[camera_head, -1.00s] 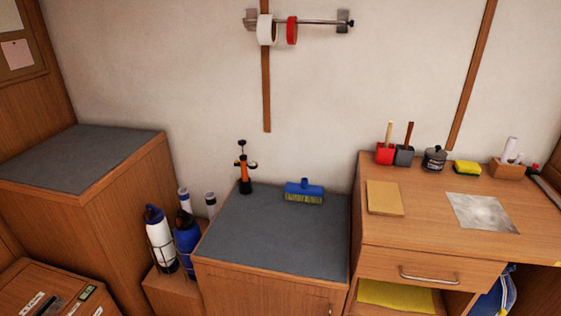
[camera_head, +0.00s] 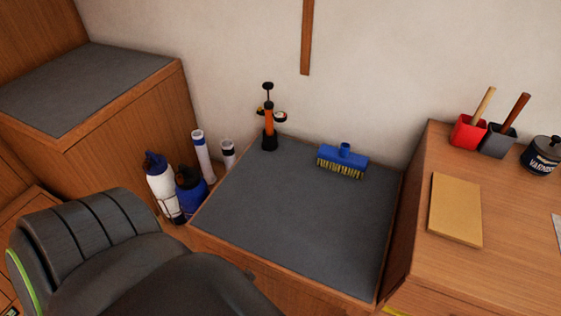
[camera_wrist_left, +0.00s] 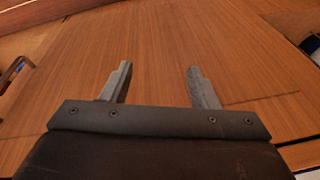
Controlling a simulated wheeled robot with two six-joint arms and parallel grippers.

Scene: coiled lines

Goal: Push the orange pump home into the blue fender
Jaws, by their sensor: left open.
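The orange pump (camera_head: 268,118), with a black handle and black base, stands upright at the back of the grey-topped cabinet, against the wall, in the head view. The blue fender (camera_head: 190,197) stands in the gap left of that cabinet, beside a white fender with a blue top (camera_head: 161,185). Its lower part is hidden. My left gripper (camera_wrist_left: 160,80) is open and empty in the left wrist view, with a wooden panel before it. In the head view my left arm shows at the lower left, apart from the pump and fender. My right gripper is not in view.
A blue brush (camera_head: 342,161) lies on the grey cabinet top (camera_head: 300,215), right of the pump; the front of the top is clear. White tubes (camera_head: 203,157) stand behind the fenders. A taller wooden desk (camera_head: 450,265) rises at the right and a higher cabinet at the left.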

